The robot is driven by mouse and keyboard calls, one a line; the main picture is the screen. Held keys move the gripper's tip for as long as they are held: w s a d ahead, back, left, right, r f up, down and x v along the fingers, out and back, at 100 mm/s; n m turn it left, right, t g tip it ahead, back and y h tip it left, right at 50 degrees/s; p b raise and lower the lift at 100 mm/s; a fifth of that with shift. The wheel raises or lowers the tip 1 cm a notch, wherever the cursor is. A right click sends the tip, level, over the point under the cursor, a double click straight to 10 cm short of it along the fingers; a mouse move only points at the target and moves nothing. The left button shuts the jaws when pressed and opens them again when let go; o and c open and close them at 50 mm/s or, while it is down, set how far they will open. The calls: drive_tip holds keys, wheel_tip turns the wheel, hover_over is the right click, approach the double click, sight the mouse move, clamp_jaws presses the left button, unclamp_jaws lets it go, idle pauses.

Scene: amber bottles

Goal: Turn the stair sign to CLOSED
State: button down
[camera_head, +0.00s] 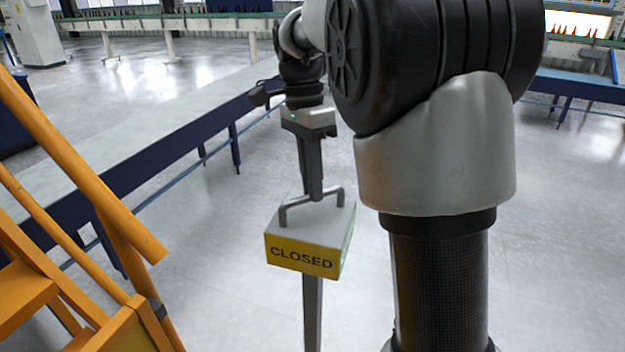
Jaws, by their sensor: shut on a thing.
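The stair sign (301,258) is a box-shaped head on a grey post (313,315), in the lower middle of the head view. Its front face is yellow and reads CLOSED. A thin green strip shows on its right side face. A grey bar handle (291,207) stands on its pale top. My gripper (316,193) points straight down from above and is shut on the handle. The exact contact at the fingertips is small in the picture. The foot of the post is out of view.
Orange stairs with a handrail (75,165) stand close on the left. A long table or conveyor with blue sides (170,135) runs diagonally behind the sign. Another blue conveyor (575,88) is at the back right. The grey floor (215,290) around the post is clear.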

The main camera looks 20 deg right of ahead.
drive_tip(key=n+p, duration=0.2)
drive_tip(key=n, duration=0.2)
drive_tip(key=shift+a+r+h, duration=0.1)
drive_tip(key=shift+r+h, duration=0.05)
drive_tip(key=shift+h, duration=0.25)
drive_tip(key=n+t+p, duration=0.1)
drive_tip(key=n, duration=0.3)
drive_tip(key=shift+a+n+h+p, duration=0.1)
drive_tip(key=shift+n+h+p, duration=0.2)
drive_tip(key=n, duration=0.4)
drive_tip(key=shift+s+a+t+p, duration=0.1)
drive_tip(key=shift+s+t+p, duration=0.05)
drive_tip(key=shift+t+p, duration=0.2)
drive_tip(key=shift+s+n+t, duration=0.1)
drive_tip(key=shift+n+t, duration=0.35)
drive_tip(key=shift+n, duration=1.85)
drive_tip(key=c, duration=1.8)
unclamp_jaws()
drive_tip(key=shift+o, duration=0.2)
drive_tip(key=a+r+p, duration=0.2)
drive_tip(key=a+r, duration=0.1)
drive_tip(key=r, duration=1.4)
drive_tip(key=shift+s+a, duration=0.2)
drive_tip(key=shift+s, duration=0.1)
